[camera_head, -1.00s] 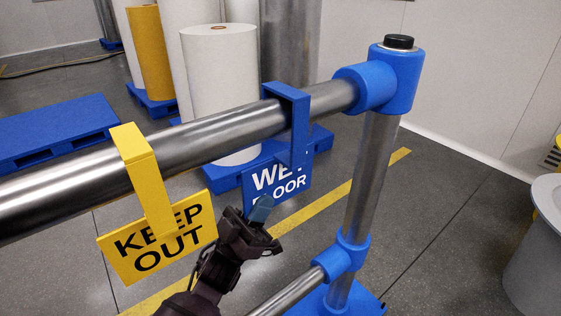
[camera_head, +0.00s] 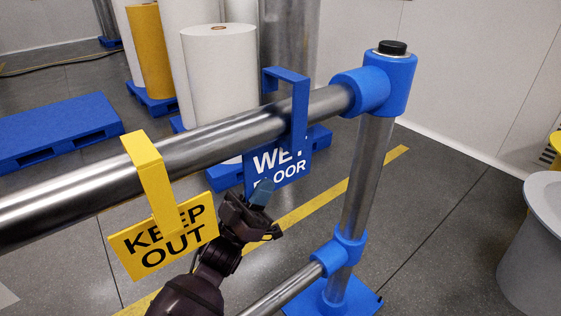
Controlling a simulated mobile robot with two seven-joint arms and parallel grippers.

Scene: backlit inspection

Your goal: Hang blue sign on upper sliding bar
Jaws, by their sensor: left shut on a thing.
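The blue sign (camera_head: 279,167) reads WET FLOOR, with some letters covered by its own hook strap. Its square hook (camera_head: 300,113) straddles the upper bar (camera_head: 215,141) near the right end. The hook's top stands above the bar with a gap beneath it, and its far leg shows behind the bar. My left gripper (camera_head: 259,196) comes from below and is shut on the sign's lower left part. The fingertips cover part of the lettering. My right gripper is not in view.
A yellow KEEP OUT sign (camera_head: 160,240) hangs on the same bar to the left. A blue corner joint (camera_head: 388,82) and post (camera_head: 367,175) stand close on the right. A lower rail (camera_head: 290,289) runs below. White rolls (camera_head: 222,85) and a blue pallet (camera_head: 55,135) stand behind.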

